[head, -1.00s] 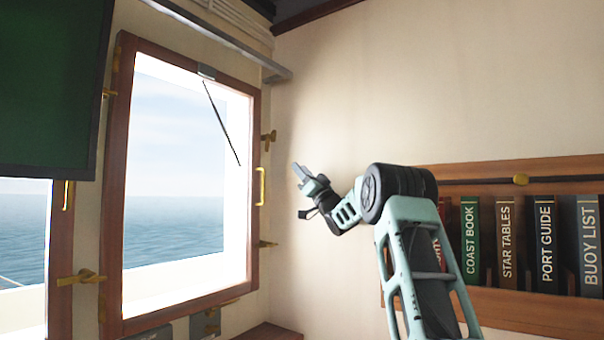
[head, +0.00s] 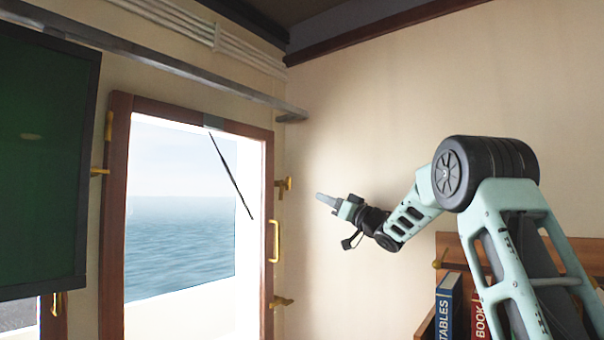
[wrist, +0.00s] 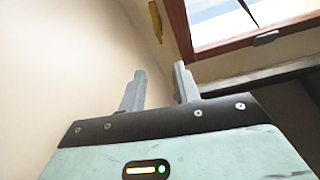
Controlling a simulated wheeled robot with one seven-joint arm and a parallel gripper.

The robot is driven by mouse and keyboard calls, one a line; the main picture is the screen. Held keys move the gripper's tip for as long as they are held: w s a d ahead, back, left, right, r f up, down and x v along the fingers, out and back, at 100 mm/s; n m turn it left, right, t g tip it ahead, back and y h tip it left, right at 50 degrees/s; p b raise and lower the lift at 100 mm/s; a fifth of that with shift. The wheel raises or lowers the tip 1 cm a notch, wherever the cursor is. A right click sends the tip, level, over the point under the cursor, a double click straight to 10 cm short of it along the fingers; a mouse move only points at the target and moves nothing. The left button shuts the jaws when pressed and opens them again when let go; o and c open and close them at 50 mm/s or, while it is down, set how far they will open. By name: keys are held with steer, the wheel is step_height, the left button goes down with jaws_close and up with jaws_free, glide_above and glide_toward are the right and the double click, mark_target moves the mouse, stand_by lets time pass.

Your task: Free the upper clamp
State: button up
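The upper clamp (head: 284,184) is a small brass fitting at the right edge of the wooden window frame (head: 269,205), above the brass handle (head: 274,240). A lower brass clamp (head: 281,302) sits below that handle. My gripper (head: 320,196) points left towards the upper clamp, a little right of and below it in the picture, apart from it. In the wrist view my gripper (wrist: 160,78) has its two fingers apart with nothing between them. A brass piece (wrist: 155,22) shows beyond the fingertips; I cannot tell which fitting it is.
A dark green screen (head: 45,150) hangs at the left. A grey rail (head: 160,62) runs above the window. A wooden shelf with books (head: 448,305) is at the lower right, partly behind my arm. The bare wall (head: 370,120) around my gripper is clear.

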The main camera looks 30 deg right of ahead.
mark_target(288, 182)
steer(key=shift+p+x, duration=4.9)
steer(key=shift+x, duration=3.7)
steer(key=shift+f, duration=0.1)
jaws_close()
